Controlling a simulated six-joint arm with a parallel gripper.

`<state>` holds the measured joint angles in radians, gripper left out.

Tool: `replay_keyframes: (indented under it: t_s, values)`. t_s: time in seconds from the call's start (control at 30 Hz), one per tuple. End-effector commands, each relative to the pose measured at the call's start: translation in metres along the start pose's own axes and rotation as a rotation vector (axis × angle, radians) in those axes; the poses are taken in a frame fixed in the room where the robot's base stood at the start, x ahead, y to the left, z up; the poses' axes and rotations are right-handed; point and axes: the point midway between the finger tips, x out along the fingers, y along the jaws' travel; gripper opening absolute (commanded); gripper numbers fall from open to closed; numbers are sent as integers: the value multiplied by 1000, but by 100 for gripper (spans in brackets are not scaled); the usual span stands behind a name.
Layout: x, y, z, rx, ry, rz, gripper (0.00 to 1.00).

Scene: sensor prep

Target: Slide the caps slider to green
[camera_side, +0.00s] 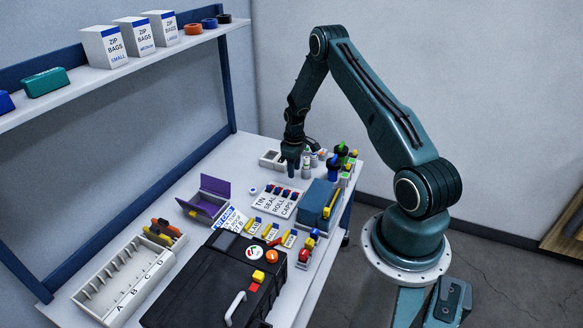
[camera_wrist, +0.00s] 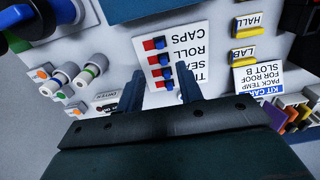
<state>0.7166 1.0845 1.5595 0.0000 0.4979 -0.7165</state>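The white slider panel (camera_wrist: 204,58) fills the middle of the wrist view, its TIN, SEAL, ROLL and CAPS labels upside down. The caps slider (camera_wrist: 160,43) is in the top row, a blue knob with red showing to its left. I see no green on that row. In the side view the panel (camera_side: 262,204) lies on the table, with CAPS at its right end. My gripper (camera_wrist: 160,92) is open and empty, its two fingers apart near the panel's TIN end. In the side view my gripper (camera_side: 291,167) points down above the table behind the panel.
A blue box (camera_side: 316,199) stands right of the panel. Several knobs and bottles (camera_side: 336,165) crowd the back right. Yellow-topped label blocks (camera_side: 271,231) and a black case (camera_side: 210,280) lie in front. A purple open box (camera_side: 207,197) is to the left.

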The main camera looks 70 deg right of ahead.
Motion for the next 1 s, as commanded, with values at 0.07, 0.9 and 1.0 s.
replay_keyframes:
  t_s: [0.07, 0.9, 1.0]
  values:
    - [11, 0, 0, 0, -2, -2, 36]
    - [108, 0, 0, 0, 0, 0, 36]
    - [111, 0, 0, 0, 0, 0, 36]
